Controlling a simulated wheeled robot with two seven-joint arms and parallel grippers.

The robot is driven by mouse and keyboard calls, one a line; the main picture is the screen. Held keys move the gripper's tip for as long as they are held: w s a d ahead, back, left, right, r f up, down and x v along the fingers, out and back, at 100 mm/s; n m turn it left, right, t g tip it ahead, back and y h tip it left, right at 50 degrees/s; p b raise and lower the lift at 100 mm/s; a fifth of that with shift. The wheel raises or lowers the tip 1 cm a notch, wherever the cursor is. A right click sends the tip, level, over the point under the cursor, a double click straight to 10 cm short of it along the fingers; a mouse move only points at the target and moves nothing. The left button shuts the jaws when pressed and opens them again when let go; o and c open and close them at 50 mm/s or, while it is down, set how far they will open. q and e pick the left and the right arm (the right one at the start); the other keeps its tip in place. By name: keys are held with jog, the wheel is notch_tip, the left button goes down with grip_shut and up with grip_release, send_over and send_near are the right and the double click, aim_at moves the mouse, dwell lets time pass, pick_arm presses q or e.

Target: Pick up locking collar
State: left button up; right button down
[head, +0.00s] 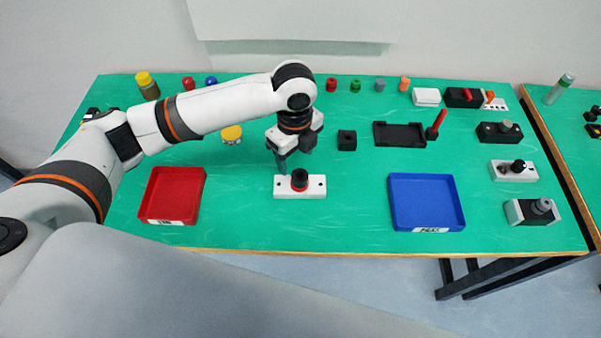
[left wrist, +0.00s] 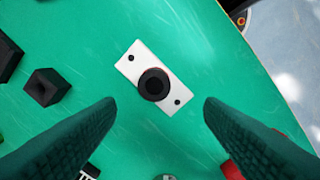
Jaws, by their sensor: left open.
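A white rectangular base (head: 318,187) lies on the green table in the middle front, with a hole near each end. On it stands a round black part (head: 299,177) with a red band; this looks like the place of the locking collar, but I cannot tell the collar apart for sure. In the left wrist view the black part (left wrist: 154,85) shows from above with a thin reddish rim, on the white base (left wrist: 133,66). My left gripper (head: 283,164) is open, above and just behind the base. Its fingers (left wrist: 158,112) hold nothing. My right gripper is not in view.
A red tray (head: 148,209) lies left of the base and a blue tray (head: 427,222) right of it. A black block (head: 347,140) and a black tray (head: 384,137) stand behind. Small devices line the right edge. The table's front edge is clear.

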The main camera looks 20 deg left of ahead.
aim_at(300, 175)
pick_arm(q)
notch_tip(300, 175, down, 2)
jog(key=shift+f, duration=0.1)
jog(key=shift+d+f+p, duration=0.15)
jog(key=shift+f+p, duration=0.25)
jog(key=shift+f, duration=0.15)
jog(key=f, duration=0.2)
jog(key=f+p, duration=0.1)
jog(key=shift+w+d+f, duration=0.1)
jog(key=shift+d+f, duration=0.2)
jog(key=shift+f, duration=0.4)
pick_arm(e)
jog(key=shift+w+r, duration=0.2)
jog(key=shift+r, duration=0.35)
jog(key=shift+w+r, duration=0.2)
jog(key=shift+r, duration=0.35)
